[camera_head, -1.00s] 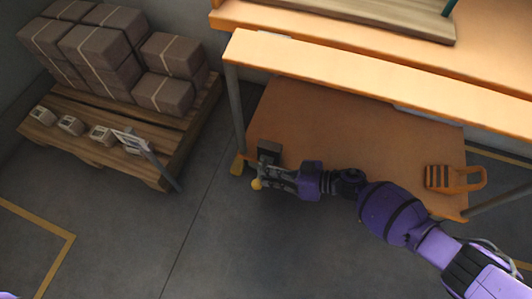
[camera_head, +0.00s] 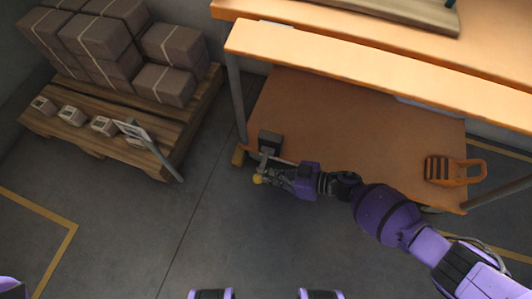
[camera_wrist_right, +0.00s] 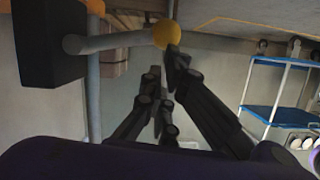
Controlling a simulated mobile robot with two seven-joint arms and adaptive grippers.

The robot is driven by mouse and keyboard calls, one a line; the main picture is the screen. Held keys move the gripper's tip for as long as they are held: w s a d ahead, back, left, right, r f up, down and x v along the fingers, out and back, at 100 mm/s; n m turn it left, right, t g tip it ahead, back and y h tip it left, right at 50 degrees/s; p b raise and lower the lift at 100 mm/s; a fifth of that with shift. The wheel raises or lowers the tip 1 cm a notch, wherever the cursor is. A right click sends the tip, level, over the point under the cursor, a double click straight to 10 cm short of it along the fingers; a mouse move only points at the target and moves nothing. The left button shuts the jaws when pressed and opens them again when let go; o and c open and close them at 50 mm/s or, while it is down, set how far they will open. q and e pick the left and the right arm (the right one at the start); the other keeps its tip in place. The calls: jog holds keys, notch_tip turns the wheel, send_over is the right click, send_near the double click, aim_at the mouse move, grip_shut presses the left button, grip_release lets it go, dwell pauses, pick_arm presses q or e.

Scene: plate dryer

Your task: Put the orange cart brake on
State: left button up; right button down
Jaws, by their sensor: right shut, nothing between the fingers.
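The orange cart (camera_head: 380,65) stands at centre and right, with a wide lower shelf (camera_head: 350,125). At that shelf's front left corner is a dark box (camera_head: 270,140) with a grey lever ending in a yellow ball knob (camera_head: 258,179). In the wrist view the box (camera_wrist_right: 45,45), grey lever (camera_wrist_right: 110,42) and yellow knob (camera_wrist_right: 167,33) show close up. My right gripper (camera_head: 268,178) is shut and empty, its fingertips (camera_wrist_right: 165,65) right beside the knob; I cannot tell whether they touch. My left gripper is not in view.
A wooden pallet (camera_head: 170,135) with stacked brown boxes (camera_head: 105,40) stands left of the cart. An orange slotted crate (camera_head: 450,170) sits at the shelf's right end. A blue-shelved trolley (camera_wrist_right: 275,110) shows in the wrist view. The floor before the cart is clear.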

jog(key=shift+w+r, duration=0.15)
jog(key=shift+r, duration=0.05)
pick_arm(q)
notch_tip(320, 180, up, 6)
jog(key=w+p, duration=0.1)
jog(key=p, duration=0.4)
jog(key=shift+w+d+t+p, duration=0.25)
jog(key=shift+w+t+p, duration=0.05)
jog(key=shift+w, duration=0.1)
pick_arm(e)
jog(key=r+v, duration=0.2)
jog(key=v, duration=1.1)
jog(key=shift+a+r, duration=0.2)
jog(key=shift+a, duration=0.25)
